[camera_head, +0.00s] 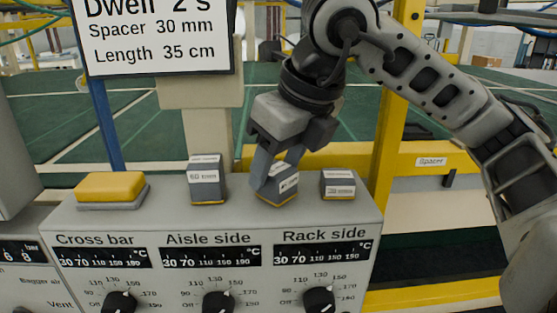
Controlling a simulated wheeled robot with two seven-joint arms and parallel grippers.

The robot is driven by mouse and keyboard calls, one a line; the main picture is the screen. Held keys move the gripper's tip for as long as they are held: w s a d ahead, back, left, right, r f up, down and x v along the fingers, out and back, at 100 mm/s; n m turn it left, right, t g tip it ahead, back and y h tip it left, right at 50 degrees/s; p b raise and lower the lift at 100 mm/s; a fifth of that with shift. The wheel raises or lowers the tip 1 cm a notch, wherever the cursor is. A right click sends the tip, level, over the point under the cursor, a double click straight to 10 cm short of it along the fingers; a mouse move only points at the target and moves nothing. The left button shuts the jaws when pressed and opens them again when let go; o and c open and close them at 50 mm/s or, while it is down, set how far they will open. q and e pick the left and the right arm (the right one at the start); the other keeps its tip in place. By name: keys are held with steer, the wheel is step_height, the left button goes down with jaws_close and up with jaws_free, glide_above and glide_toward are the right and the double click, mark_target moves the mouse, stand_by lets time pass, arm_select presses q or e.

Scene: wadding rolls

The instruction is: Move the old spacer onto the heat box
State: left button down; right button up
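My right gripper (278,168) reaches down from above onto a small dark grey spacer block (285,184) with a white label and a yellow lower edge. Its fingers lie against two sides of this block and appear shut on it. The block is turned at an angle, at the top of the grey heat box (215,220); whether its underside touches the top is hard to tell. A taller block labelled 60 mm (207,182) stands to its left and a low block labelled 30 mm (338,184) to its right. My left gripper is not in view.
A yellow pad (110,187) sits on the box's left end. Three dials, such as the Rack side dial (318,299), are on its front. A sign (153,38) reads Spacer 30 mm. A yellow post (388,140) and a beam with a Spacer label (431,161) stand right.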

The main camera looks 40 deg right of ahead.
steer(key=shift+o, duration=0.2)
steer(key=shift+r, duration=0.4)
steer(key=p+v, duration=0.2)
steer(key=v, duration=0.9)
steer(key=shift+s+r+p, duration=0.2)
steer(key=shift+p, duration=0.1)
